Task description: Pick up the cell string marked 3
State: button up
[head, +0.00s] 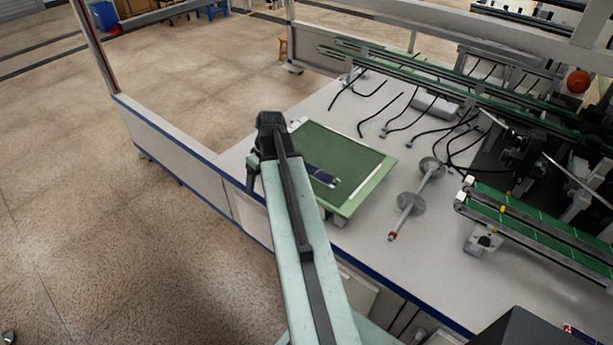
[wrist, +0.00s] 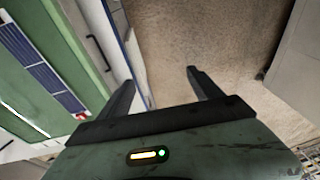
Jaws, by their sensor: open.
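A dark blue cell string (head: 322,175) lies on a green board (head: 350,155) on the white bench. It also shows at the left of the wrist view (wrist: 45,75), with a small red mark by its lower end. I cannot read a number on it. My gripper (wrist: 163,85) is open and empty, its two dark fingers apart over the floor and the bench edge, to the right of the board in that view. In the head view, my arm covers the board's left part, and my gripper hangs beside the board's left edge, its fingertips not clear.
A grey rod with two discs (head: 410,203) lies right of the board. Black cables (head: 395,115) spread behind it. Green conveyor rails (head: 540,230) stand at the right. A frame post (head: 92,45) rises at the bench's far left corner. The floor at left is open.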

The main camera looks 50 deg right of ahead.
jog(key=s+d+f+t+b, duration=0.1)
jog(key=s+d, duration=0.3)
jog(key=d, duration=0.4)
jog(key=s+d+f+b, duration=0.1)
jog(key=s+d, duration=0.4)
jog(key=d, duration=0.2)
jog(key=t+h, duration=0.1)
send_near(335, 181)
jog(key=b+x, duration=0.8)
jog(key=shift+d+f, duration=0.1)
jog(key=shift+f, duration=0.1)
jog(key=shift+r, duration=0.2)
jog(key=c, duration=1.5)
